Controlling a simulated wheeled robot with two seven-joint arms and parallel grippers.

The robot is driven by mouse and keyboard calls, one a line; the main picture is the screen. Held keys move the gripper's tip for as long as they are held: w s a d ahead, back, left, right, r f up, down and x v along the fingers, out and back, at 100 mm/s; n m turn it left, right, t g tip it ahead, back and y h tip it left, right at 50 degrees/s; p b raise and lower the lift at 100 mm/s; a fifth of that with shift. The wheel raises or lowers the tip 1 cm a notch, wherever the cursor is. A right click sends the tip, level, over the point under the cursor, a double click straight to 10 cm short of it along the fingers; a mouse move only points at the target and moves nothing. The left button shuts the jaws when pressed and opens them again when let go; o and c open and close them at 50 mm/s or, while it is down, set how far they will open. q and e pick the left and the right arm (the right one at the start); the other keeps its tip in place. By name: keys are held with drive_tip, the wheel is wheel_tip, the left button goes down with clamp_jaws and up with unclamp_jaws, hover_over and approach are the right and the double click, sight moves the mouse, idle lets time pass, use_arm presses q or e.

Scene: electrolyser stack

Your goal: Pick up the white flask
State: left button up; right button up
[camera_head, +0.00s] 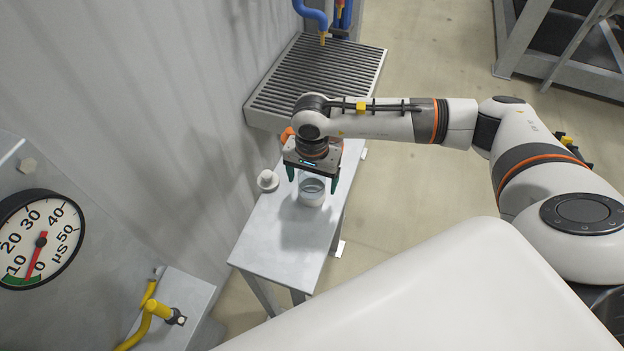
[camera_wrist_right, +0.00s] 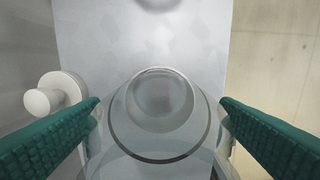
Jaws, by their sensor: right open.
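The white flask (camera_head: 312,192) stands upright on a small grey table (camera_head: 278,240). In the right wrist view the flask (camera_wrist_right: 160,135) looks pale and see-through, with a round rim facing the camera. My right gripper (camera_head: 312,180) is right above and around the flask, pointing down. Its green fingers are open, one on each side of the flask, and the right wrist view shows the flask between the fingertips (camera_wrist_right: 160,102). Whether either finger touches it I cannot tell. My left gripper is not in view.
A white knobbed lid or stopper (camera_head: 268,181) lies left of the flask and also shows in the right wrist view (camera_wrist_right: 62,92). A grated drain shelf (camera_head: 320,75) is behind the table. A corrugated wall (camera_head: 150,90) runs along the left. The table's front part is clear.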

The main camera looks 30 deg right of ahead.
drive_tip(key=shift+f, duration=0.55)
drive_tip(key=c, duration=1.1)
wheel_tip(320, 180, up, 10)
drive_tip(key=shift+b, duration=1.05)
drive_tip(key=s+a+n, duration=0.2)
drive_tip(key=s+n, duration=0.4)
drive_tip(key=n, duration=0.3)
drive_tip(key=shift+s+a+r+n, duration=0.3)
drive_tip(key=shift+s+a+r, duration=0.1)
